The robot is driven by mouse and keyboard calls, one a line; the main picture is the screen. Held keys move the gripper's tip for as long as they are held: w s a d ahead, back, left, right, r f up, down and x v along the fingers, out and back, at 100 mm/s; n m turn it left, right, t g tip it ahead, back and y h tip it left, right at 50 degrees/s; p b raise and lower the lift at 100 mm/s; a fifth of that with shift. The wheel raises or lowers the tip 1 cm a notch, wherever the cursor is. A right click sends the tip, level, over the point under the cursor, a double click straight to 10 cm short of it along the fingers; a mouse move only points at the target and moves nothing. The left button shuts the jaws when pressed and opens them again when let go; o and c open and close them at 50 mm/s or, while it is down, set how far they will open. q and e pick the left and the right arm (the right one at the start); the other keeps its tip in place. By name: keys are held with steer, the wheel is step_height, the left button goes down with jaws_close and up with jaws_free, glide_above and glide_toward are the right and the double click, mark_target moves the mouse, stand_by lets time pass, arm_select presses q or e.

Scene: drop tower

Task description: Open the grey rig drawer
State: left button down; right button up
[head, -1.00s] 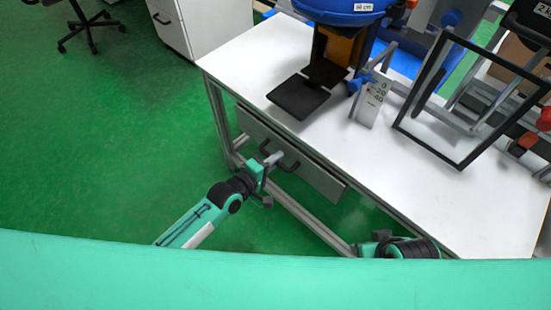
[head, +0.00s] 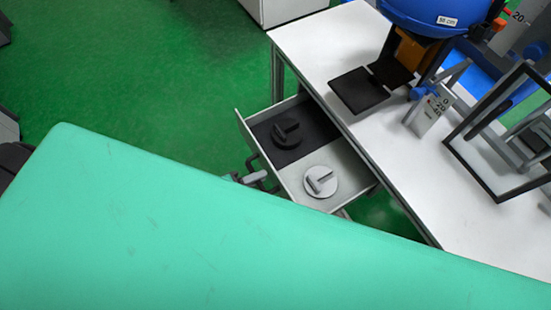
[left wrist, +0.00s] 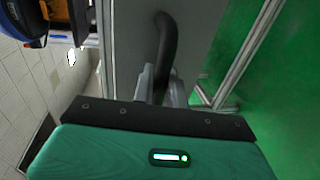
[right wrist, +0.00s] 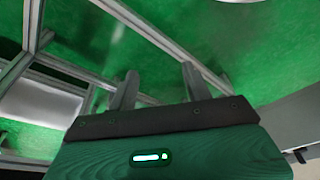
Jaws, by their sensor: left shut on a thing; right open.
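The grey rig drawer (head: 308,159) is pulled out from under the white table in the head view. A dark round piece (head: 286,132) lies on a black area inside it, and a light grey round piece (head: 321,182) lies nearer the front right. My left gripper (head: 250,178) is at the drawer front, mostly hidden by my own body. In the left wrist view my left gripper (left wrist: 158,85) is shut on the black drawer handle (left wrist: 166,45). My right gripper (right wrist: 157,88) is open and empty in the right wrist view, near metal frame bars; it is out of the head view.
The white table (head: 320,45) carries a blue drop rig (head: 425,12), a black pad (head: 358,90), a small scale plate (head: 430,112) and a black frame (head: 470,150). A white cabinet (head: 285,10) stands behind.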

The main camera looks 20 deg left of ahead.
arm_select(q)
steer(key=shift+f+v, duration=0.2)
steer(key=shift+v, duration=0.7)
steer(key=shift+f+v, duration=0.15)
steer(key=shift+v, duration=0.75)
arm_select(e)
steer(key=shift+s+f, duration=0.1)
steer(key=shift+f, duration=0.4)
arm_select(q)
steer(key=c, duration=1.5)
jaws_free()
steer(key=shift+s, duration=0.1)
steer(key=v, duration=1.3)
steer(key=shift+s+a+p, duration=0.25)
steer(key=shift+a+p, duration=0.05)
steer(key=shift+p, duration=0.15)
arm_select(e)
steer(key=shift+s+f, duration=0.2)
steer(key=shift+f, duration=0.55)
steer(key=shift+w+r, duration=0.15)
steer(key=shift+r, duration=0.05)
